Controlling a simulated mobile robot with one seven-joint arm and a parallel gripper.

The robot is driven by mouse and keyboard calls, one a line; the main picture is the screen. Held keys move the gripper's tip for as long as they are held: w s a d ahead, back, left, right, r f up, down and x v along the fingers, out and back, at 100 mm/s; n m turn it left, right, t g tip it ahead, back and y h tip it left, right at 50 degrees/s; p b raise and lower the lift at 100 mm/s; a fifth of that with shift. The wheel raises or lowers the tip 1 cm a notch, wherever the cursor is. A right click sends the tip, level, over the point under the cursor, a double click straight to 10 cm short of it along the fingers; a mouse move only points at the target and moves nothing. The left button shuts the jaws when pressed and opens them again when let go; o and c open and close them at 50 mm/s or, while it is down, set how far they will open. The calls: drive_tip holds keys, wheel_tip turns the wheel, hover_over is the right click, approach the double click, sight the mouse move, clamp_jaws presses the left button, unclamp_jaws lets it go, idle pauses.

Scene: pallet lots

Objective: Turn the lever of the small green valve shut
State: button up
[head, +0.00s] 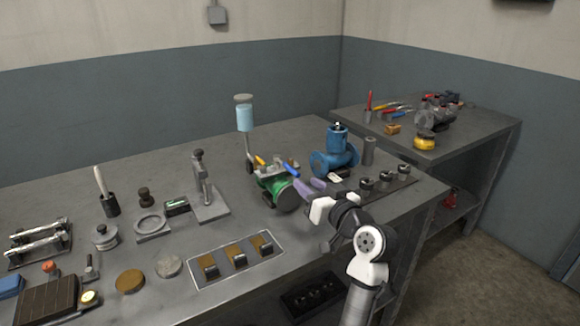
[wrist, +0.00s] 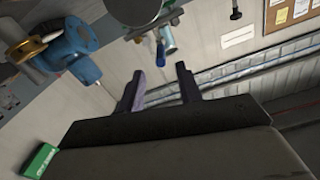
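The small green valve (head: 277,189) sits on the workbench near its middle, with a round flange facing the front. A blue handle (head: 292,169) and a yellow piece show at its top; I cannot tell which is its lever. My gripper (head: 308,187) is just right of the green valve, its fingers close to it; contact cannot be told. In the wrist view my gripper (wrist: 160,82) has its two fingers apart with nothing between them. Beyond them is a metal fitting with a small blue handle (wrist: 160,52). The green body is not clear there.
A larger blue valve (head: 335,153) stands behind my gripper, close by. A stand with a light-blue cup (head: 244,118) rises behind the green valve. A second bench (head: 455,127) stands at the right.

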sight(286, 165)
drive_tip(key=p+x, duration=0.2)
drive_tip(key=x, duration=0.7)
drive_tip(key=shift+a, duration=0.1)
clamp_jaws()
